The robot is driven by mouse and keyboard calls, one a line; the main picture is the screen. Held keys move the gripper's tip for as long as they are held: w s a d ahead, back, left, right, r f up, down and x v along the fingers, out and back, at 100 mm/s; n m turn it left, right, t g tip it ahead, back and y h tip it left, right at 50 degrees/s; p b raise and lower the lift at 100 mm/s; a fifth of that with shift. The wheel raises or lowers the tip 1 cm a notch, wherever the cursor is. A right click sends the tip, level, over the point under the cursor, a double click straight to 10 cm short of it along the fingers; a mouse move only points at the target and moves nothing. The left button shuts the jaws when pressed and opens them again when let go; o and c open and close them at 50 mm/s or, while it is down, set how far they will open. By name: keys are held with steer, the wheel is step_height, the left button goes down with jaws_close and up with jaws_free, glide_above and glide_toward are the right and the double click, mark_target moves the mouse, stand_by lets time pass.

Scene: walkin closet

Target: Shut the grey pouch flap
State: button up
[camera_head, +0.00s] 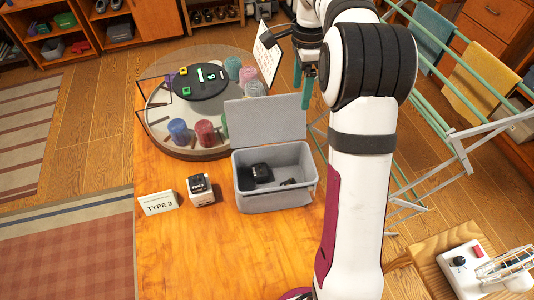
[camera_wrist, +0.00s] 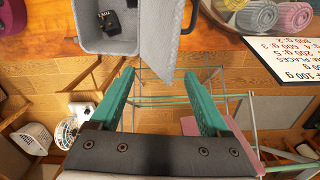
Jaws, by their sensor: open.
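The grey pouch (camera_head: 275,201) is box-shaped and stands on the wooden table. Its flap (camera_head: 265,118) is open, raised along the pouch's far side. Dark items (camera_head: 258,174) lie inside. My gripper (camera_head: 308,86) is open and empty, beyond the flap and to its right, partly hidden by my arm. In the wrist view my gripper's teal fingers (camera_wrist: 158,96) are wide apart. The pouch (camera_wrist: 110,48) and flap (camera_wrist: 160,45) are at the top of that view, apart from the fingers.
A round glass-like tray (camera_head: 160,118) with rolled towels and a black disc stands beyond the pouch. A TYPE 3 card (camera_head: 158,203) and small box (camera_head: 201,190) are to its left. A white sign (camera_head: 267,55) stands near my gripper. A drying rack (camera_head: 455,133) is on the right.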

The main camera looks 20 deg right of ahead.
steer(key=shift+f, duration=0.85)
steer(key=shift+s, duration=0.1)
steer(key=shift+s+a+r, duration=0.1)
steer(key=shift+s+r, duration=0.1)
steer(key=shift+s, duration=0.4)
steer(key=shift+s+a+r, duration=0.1)
steer(key=shift+s+r, duration=0.1)
steer(key=shift+s, duration=0.4)
steer(key=s+a+f, duration=0.1)
steer(key=s, duration=0.7)
steer(key=shift+s+f, duration=0.2)
